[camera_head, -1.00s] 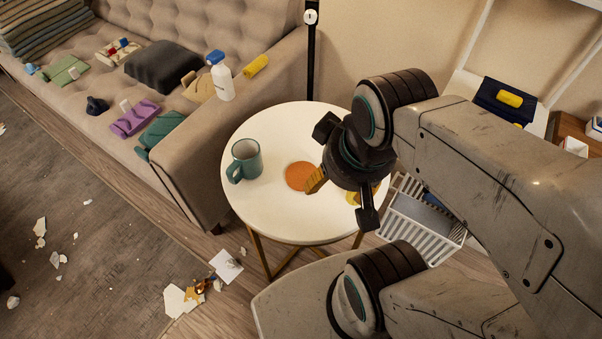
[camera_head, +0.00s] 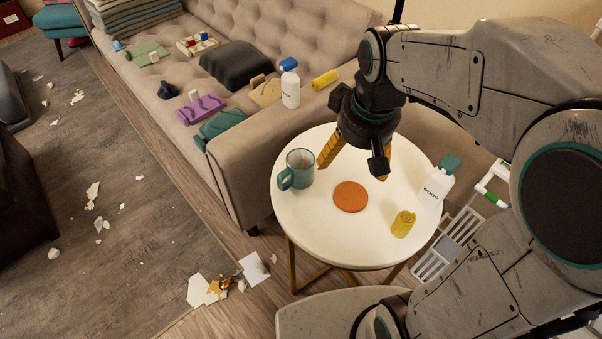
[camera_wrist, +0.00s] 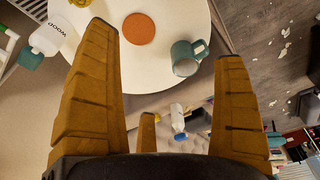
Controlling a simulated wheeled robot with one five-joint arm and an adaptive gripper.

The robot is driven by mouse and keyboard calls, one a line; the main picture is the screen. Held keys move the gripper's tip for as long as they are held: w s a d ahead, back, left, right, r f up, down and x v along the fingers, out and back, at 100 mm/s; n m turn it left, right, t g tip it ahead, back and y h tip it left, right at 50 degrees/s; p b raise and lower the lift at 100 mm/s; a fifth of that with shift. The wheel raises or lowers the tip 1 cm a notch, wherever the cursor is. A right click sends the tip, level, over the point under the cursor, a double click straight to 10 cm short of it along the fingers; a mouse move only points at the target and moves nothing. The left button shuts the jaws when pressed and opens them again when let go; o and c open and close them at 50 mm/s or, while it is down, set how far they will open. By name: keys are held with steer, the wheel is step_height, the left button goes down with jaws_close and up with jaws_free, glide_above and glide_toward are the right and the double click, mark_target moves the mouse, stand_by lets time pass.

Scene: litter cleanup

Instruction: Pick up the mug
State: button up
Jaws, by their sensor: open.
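The teal mug (camera_head: 297,170) stands upright on the round white table (camera_head: 310,228), near its left edge, with its handle toward the lower left. In the wrist view the mug (camera_wrist: 186,59) shows beyond and between my finger tips, with its handle to the right. My gripper (camera_head: 356,168) is open and empty. It hangs above the back of the table, to the right of the mug and apart from it. In the wrist view its orange-yellow fingers (camera_wrist: 168,42) are spread wide.
An orange coaster (camera_head: 350,197) lies mid-table. The sofa (camera_head: 262,137) borders the table at the back left. Litter (camera_head: 212,290) lies on the floor.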

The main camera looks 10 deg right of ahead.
steer(key=w+a+f+n+g+b, duration=0.1)
steer(key=w+a+f+n, duration=0.1)
steer(key=w+a+f, duration=0.55)
steer(key=n+g, duration=0.1)
steer(key=n, duration=0.1)
glide_above(287, 171)
steer(key=f, duration=0.5)
steer(key=f+b, duration=0.1)
steer(key=f, duration=0.4)
steer(key=shift+s+d+f, duration=0.1)
steer(key=shift+d, duration=0.1)
steer(key=shift+a+f, duration=0.15)
steer(key=shift+f, duration=0.6)
steer(key=shift+a+f, duration=0.1)
steer(key=shift+f, duration=3.1)
jaws_close()
